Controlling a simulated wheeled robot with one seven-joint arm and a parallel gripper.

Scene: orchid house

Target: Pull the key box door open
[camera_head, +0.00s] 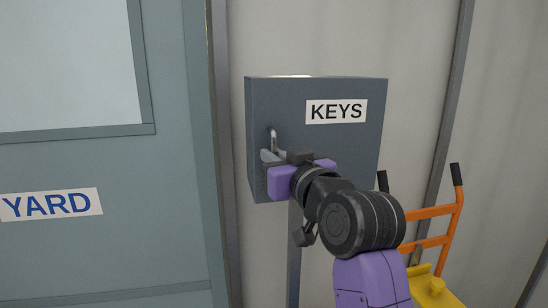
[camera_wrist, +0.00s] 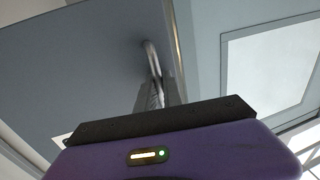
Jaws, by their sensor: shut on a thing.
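The key box (camera_head: 318,85) is a dark grey box on a post, with a white KEYS label (camera_head: 336,111) on its front door (camera_head: 290,115). A silver bar handle (camera_head: 273,138) stands upright near the door's left edge. My gripper (camera_head: 271,157) is at the lower part of this handle, its jaws shut on it. In the wrist view the fingers (camera_wrist: 157,95) close around the handle (camera_wrist: 151,58), and its upper end shows beyond them. The door looks shut or nearly so; its lower part is hidden behind my gripper and arm.
A grey-green door (camera_head: 180,180) with a YARD sign (camera_head: 52,204) and a window is on the left. An orange hand truck (camera_head: 440,212) stands at the lower right, with something yellow (camera_head: 432,290) by it. A pale wall (camera_head: 420,50) is behind the box.

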